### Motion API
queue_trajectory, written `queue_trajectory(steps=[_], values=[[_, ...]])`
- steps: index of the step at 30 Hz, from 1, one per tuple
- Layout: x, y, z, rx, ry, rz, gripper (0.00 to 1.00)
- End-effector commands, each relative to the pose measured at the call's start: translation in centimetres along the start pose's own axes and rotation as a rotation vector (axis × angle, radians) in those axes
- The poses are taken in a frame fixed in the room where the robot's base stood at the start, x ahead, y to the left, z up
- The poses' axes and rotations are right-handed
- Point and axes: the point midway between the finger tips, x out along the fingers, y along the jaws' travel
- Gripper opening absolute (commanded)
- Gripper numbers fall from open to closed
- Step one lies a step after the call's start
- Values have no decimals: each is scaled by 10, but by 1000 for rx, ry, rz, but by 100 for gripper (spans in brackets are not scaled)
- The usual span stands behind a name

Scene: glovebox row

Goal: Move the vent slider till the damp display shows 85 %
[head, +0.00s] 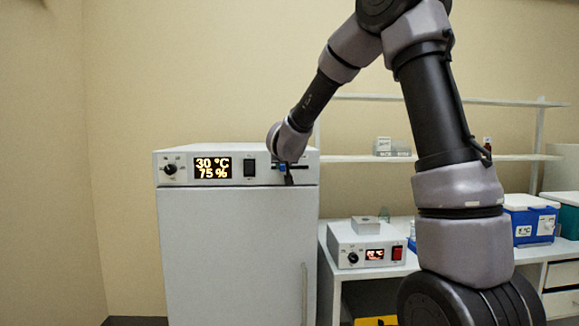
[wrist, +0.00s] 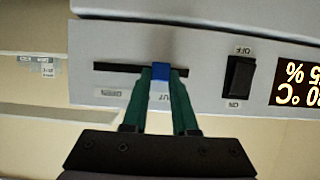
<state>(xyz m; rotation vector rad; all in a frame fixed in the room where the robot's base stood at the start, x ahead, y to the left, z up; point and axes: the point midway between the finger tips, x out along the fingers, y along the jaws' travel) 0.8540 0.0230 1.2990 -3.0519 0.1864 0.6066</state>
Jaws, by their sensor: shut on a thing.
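The white cabinet (head: 238,250) has a display (head: 213,168) on its top panel that reads 30 °C and 75 %. It shows in part and upside down in the wrist view (wrist: 298,84). The vent slider is a small blue knob (wrist: 160,72) in a dark horizontal slot, nearer the slot's right end in the wrist view. In the head view the blue knob (head: 282,168) shows left of the slot's middle. My gripper (wrist: 161,78) has its two green fingers shut on the knob. In the head view my gripper (head: 288,176) is at the panel's right end, partly hidden by my wrist.
A black rocker switch (head: 249,168) sits between display and slider. A dial (head: 170,169) is at the panel's left. To the right, a smaller white box (head: 366,246) with a red display stands on a bench. A wall shelf (head: 350,158) is behind my arm.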

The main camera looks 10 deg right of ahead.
Motion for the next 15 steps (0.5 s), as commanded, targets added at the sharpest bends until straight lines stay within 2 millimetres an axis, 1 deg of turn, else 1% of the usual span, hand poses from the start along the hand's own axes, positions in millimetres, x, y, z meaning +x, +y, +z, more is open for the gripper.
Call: queue_trajectory(steps=[1,3,11,12,14,15], values=[[0,-7,0,-3,0,-3,0],[0,-11,0,-2,0,-1,0],[0,-11,0,-1,0,0,0],[0,-11,0,-1,0,0,30],[0,-11,0,-1,0,0,53],[0,-11,0,-1,0,0,57]])
